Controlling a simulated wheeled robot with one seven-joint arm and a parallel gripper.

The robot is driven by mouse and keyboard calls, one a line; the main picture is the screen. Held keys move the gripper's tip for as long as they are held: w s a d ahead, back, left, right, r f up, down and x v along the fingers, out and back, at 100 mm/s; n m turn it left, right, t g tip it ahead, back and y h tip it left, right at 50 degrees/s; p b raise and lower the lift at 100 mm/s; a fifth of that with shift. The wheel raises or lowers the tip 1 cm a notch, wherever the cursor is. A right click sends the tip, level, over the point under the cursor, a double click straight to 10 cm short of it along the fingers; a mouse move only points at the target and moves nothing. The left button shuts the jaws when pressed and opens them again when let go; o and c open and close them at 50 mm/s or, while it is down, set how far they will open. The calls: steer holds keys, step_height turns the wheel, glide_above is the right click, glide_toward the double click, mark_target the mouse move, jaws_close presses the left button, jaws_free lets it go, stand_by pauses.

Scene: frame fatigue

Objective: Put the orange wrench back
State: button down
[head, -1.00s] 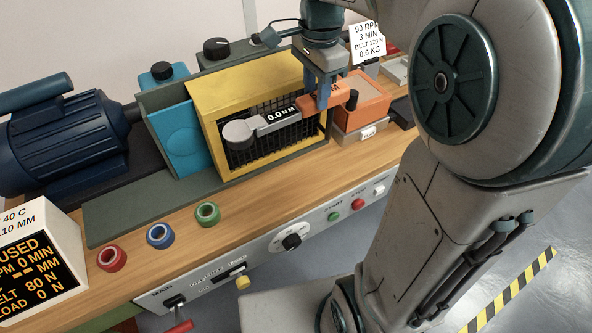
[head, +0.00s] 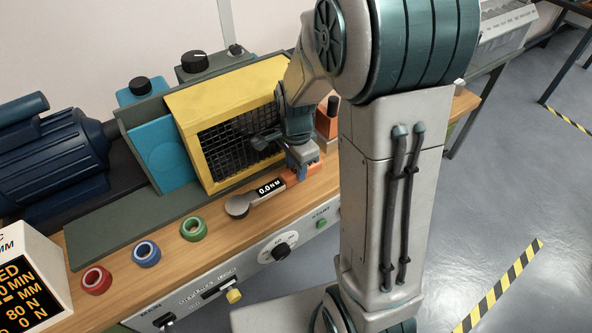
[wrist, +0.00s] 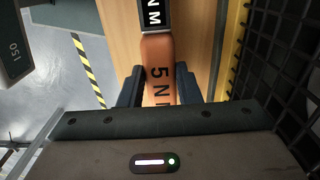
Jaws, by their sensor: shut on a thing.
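The orange wrench has an orange handle (head: 300,174), a grey bar with a "0.0 NM" display (head: 268,187) and a round grey head (head: 237,206). It lies low over the wooden bench in front of the yellow guard; I cannot tell whether it touches the wood. My gripper (head: 296,170) is shut on the orange handle. An orange box (head: 326,122) behind my arm is mostly hidden.
A yellow guard with black mesh (head: 225,150) stands close behind my gripper. Red (head: 96,280), blue (head: 146,253) and green (head: 194,228) rings sit on the bench (head: 215,257) to the left. The front panel has a knob (head: 281,251) and a green START button (head: 321,224).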

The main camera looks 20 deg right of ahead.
mark_target(294, 167)
steer(key=shift+w+f, duration=0.1)
steer(key=shift+f, duration=0.85)
steer(key=shift+f, duration=0.25)
steer(key=c, duration=1.1)
jaws_free()
steer(key=shift+o, duration=0.2)
step_height(294, 167, up, 14)
steer(key=s+r+n+t, duration=0.1)
steer(key=s+n+t, duration=0.2)
steer(key=s+n, duration=1.1)
